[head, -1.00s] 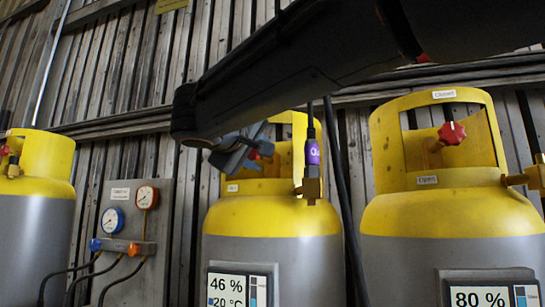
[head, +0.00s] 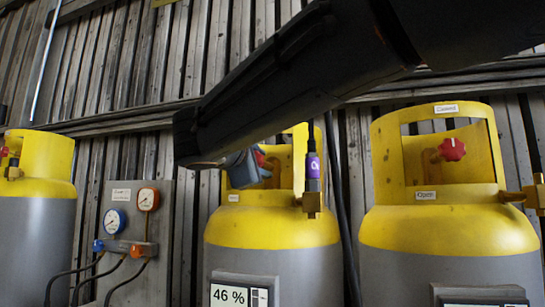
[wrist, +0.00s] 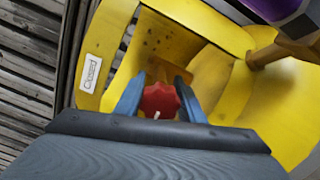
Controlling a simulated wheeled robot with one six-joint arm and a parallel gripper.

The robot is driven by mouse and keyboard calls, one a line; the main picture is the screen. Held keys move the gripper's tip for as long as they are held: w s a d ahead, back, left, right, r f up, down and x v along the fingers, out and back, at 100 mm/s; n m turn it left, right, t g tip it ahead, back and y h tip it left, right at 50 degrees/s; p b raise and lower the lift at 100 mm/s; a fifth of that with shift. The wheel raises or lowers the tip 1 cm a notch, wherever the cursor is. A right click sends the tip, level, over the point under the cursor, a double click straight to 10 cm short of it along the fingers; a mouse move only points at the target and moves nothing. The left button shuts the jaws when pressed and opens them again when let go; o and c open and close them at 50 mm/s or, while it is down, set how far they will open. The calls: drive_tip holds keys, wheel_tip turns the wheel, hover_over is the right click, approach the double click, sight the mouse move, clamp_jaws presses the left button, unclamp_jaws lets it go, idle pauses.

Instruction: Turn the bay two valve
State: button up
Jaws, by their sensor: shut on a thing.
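The valve is a red lobed knob (wrist: 161,101) with a white mark, inside the yellow collar (wrist: 165,20) of the middle cylinder. My gripper (wrist: 160,98) has its two blue fingers on either side of the knob and is shut on it in the wrist view. In the head view my gripper (head: 246,168) reaches into the collar of the middle cylinder (head: 270,225), and only a bit of the red knob shows behind it. The cylinder's screen (head: 240,294) reads 46 %.
A purple-tagged hose fitting (head: 312,168) stands at the middle cylinder's right. Another cylinder (head: 450,230) with a red knob (head: 452,149) is at right. A third cylinder (head: 42,190) is at far left. A gauge panel (head: 135,230) with hoses stands between the left and middle cylinders.

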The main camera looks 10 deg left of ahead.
drive_tip(key=shift+n+p, duration=0.6)
drive_tip(key=shift+n, duration=0.5)
drive_tip(key=o, duration=1)
drive_tip(key=shift+o, duration=0.2)
drive_tip(key=s, duration=0.7)
drive_tip(key=shift+s+a, duration=0.35)
drive_tip(key=shift+s, duration=0.05)
